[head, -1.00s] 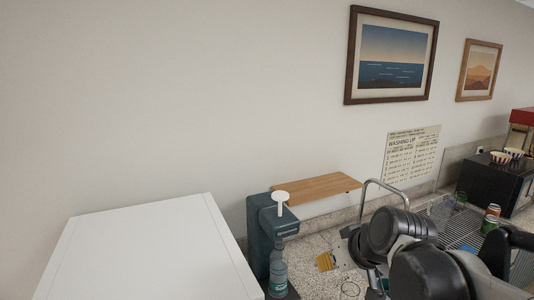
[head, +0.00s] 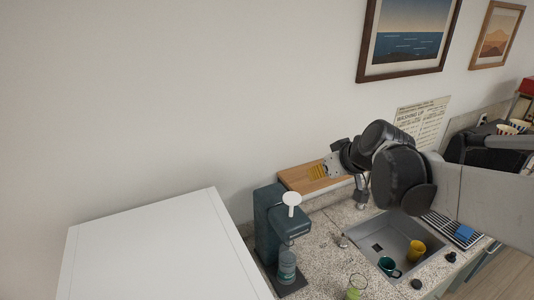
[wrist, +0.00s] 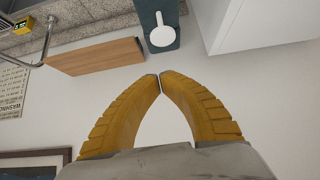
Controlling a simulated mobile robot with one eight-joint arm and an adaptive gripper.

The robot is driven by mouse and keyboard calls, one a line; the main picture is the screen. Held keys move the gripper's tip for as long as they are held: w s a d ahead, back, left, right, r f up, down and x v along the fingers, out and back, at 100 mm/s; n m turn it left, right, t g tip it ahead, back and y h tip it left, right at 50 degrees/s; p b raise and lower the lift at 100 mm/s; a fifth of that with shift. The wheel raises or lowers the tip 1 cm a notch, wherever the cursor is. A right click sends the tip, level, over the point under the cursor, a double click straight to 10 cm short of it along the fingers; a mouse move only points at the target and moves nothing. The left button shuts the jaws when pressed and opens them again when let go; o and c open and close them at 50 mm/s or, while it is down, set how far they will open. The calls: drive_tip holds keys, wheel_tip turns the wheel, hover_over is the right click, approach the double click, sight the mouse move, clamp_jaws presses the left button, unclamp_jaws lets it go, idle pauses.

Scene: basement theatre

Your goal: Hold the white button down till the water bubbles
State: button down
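The white button (head: 291,198) is a round white paddle on top of the dark teal drinks machine (head: 268,215). A clear teal-tinted bottle (head: 287,266) stands upright under the machine's head; I cannot make out bubbles in it. My gripper (head: 318,171) is above and to the right of the button in the head view, apart from it, with yellow fingers. In the wrist view, the yellow fingers (wrist: 160,77) meet at their tips with nothing between them. The white button (wrist: 163,36) and machine top (wrist: 147,10) show beyond the tips.
A wooden shelf (head: 300,177) is on the wall behind the gripper. A large white box-shaped surface (head: 160,250) stands left of the machine. A sink (head: 378,232) with a yellow cup (head: 416,250) and a teal cup (head: 389,266) lies right. A glass (head: 356,287) stands in front.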

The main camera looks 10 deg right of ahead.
drive_tip(key=shift+w, duration=0.1)
hover_over(294, 192)
drive_tip(key=s, duration=0.2)
drive_tip(key=f, duration=0.7)
drive_tip(key=shift+d+f+p, duration=0.25)
drive_tip(key=shift+p, duration=0.1)
wheel_tip(294, 192, down, 2)
drive_tip(key=shift+s+f, duration=0.15)
drive_tip(key=shift+f, duration=0.65)
drive_tip(key=shift+d, duration=0.1)
drive_tip(key=shift+s, duration=0.1)
